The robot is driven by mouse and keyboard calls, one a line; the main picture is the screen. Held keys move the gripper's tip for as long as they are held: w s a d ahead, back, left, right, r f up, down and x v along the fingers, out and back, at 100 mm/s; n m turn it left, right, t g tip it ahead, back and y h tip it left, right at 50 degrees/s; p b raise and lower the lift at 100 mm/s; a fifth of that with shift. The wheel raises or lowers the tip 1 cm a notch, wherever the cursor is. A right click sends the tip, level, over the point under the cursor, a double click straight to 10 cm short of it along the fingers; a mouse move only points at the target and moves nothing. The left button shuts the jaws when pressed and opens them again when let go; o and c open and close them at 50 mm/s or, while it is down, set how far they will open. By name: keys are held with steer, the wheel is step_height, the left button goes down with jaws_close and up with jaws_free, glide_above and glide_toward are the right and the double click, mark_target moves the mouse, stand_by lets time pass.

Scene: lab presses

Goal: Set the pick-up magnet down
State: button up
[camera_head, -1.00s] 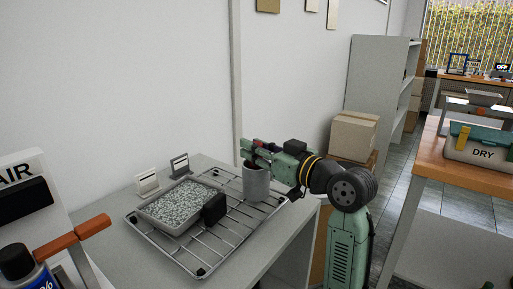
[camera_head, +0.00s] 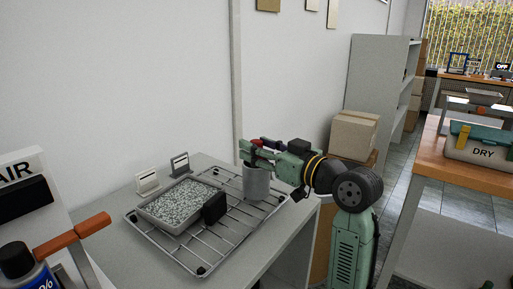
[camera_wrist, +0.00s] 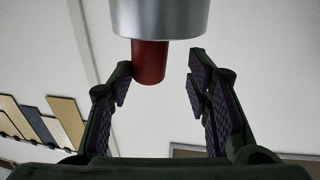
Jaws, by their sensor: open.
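The pick-up magnet (camera_head: 257,183) is a grey metal cylinder with a red handle, standing upright on the right part of the wire rack (camera_head: 222,240) in the head view. In the wrist view its silver body (camera_wrist: 160,17) is at the top, and its red handle (camera_wrist: 149,62) points down the picture. My gripper (camera_head: 249,148) is at the handle, above the cylinder. Its fingers are open on either side of the handle. The left finger in the wrist view is close to the handle, with contact unclear; the right one has a clear gap. The cylinder's underside is hidden.
A tray of grey granules (camera_head: 178,204) and a black block (camera_head: 214,207) are on the rack left of the magnet. Two small label stands (camera_head: 148,182) (camera_head: 180,165) are behind. A bottle (camera_head: 25,268) and an orange handle (camera_head: 75,237) are at front left.

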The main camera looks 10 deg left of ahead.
steer(key=b+v, duration=0.1)
steer(key=v, duration=1)
steer(key=shift+b, duration=0.4)
